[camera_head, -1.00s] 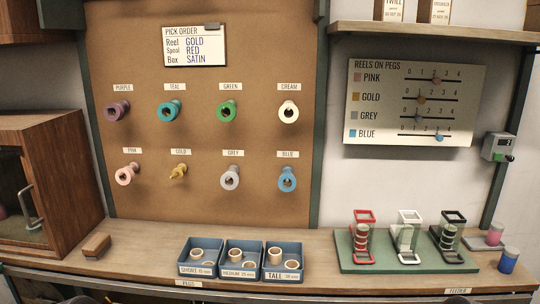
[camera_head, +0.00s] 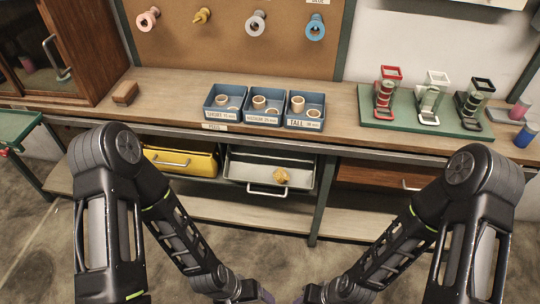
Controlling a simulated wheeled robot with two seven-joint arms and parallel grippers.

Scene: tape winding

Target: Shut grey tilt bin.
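The grey tilt bin (camera_head: 240,171) hangs under the bench, right of a yellow bin. It is tipped open, and its pale inside shows. Its bar handle (camera_head: 267,191) is on the lower front edge. A small gold reel-like object (camera_head: 281,177) is at the right of its front edge; I cannot tell whether it lies inside. My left gripper (camera_head: 262,299) and my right gripper (camera_head: 303,299) are at the bottom edge, largely cut off, well in front of the bin and apart from it. Their fingers are too hidden to read.
The yellow bin (camera_head: 181,161) sits beside the grey one and looks shut. A wooden drawer (camera_head: 377,175) is to the right. A lower shelf (camera_head: 230,208) runs below the bins. The bench above bears blue peg boxes (camera_head: 262,120) and a green mat (camera_head: 372,114). Open floor lies in front.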

